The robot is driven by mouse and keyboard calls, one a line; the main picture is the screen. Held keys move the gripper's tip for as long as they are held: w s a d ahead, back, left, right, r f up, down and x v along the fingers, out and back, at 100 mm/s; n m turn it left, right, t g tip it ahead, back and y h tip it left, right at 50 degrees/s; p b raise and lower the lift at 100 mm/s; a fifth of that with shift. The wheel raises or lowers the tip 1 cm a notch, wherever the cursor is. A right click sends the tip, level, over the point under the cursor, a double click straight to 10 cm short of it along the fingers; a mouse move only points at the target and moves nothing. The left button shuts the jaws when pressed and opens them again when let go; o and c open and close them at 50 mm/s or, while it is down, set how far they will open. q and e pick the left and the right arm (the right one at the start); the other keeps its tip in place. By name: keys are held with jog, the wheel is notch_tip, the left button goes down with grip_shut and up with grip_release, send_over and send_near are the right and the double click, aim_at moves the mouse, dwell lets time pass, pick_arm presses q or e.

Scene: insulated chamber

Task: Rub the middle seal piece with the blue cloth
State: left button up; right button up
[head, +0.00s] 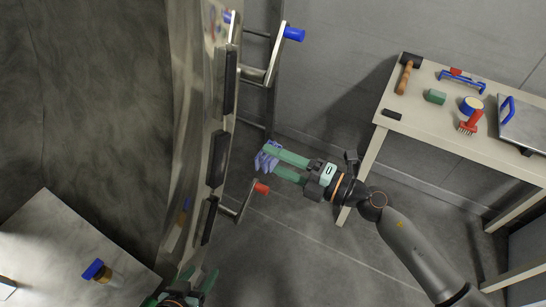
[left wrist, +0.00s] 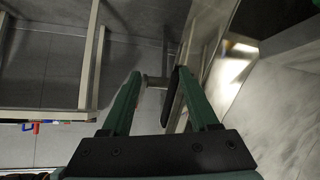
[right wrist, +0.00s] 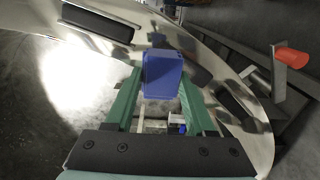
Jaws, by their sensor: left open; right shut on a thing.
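Three dark seal pieces run along the edge of the shiny curved metal panel (head: 185,90) in the head view. The middle seal piece (head: 217,158) lies between the upper piece (head: 230,82) and the lower piece (head: 208,220). My right gripper (head: 272,162) is shut on the blue cloth (head: 266,157), to the right of the middle piece, with a gap seen between them. In the right wrist view the cloth (right wrist: 162,76) partly covers a seal piece (right wrist: 195,70) behind it. My left gripper (head: 190,283) is open and empty at the bottom; its wrist view shows a seal piece (left wrist: 171,95) beyond its fingers.
Metal brackets with a blue end (head: 293,34) and a red end (head: 261,188) stick out right of the panel. A workbench (head: 440,130) at the right holds a hammer (head: 405,76), a brush (head: 470,122) and other items. A pale surface (head: 50,240) is at lower left.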

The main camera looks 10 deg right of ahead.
dwell(0.3)
jog(key=p, duration=0.2)
send_near(227, 141)
jog(key=x, duration=0.3)
pick_arm(q)
jog(key=shift+s+a+f+n+y, duration=0.2)
jog(key=shift+s+a, duration=0.15)
jog(key=shift+a, duration=0.3)
jog(key=shift+s+a+f+n+y, duration=0.1)
jog(key=shift+s+a+y, duration=0.2)
jog(key=shift+a, duration=0.35)
pick_arm(e)
jog(key=shift+w+a+r, duration=0.2)
jog(key=shift+w+a, duration=0.2)
jog(key=shift+a, duration=0.25)
pick_arm(q)
jog(key=shift+r, duration=0.15)
pick_arm(e)
jog(key=shift+x, duration=1)
jog(key=shift+f, duration=0.1)
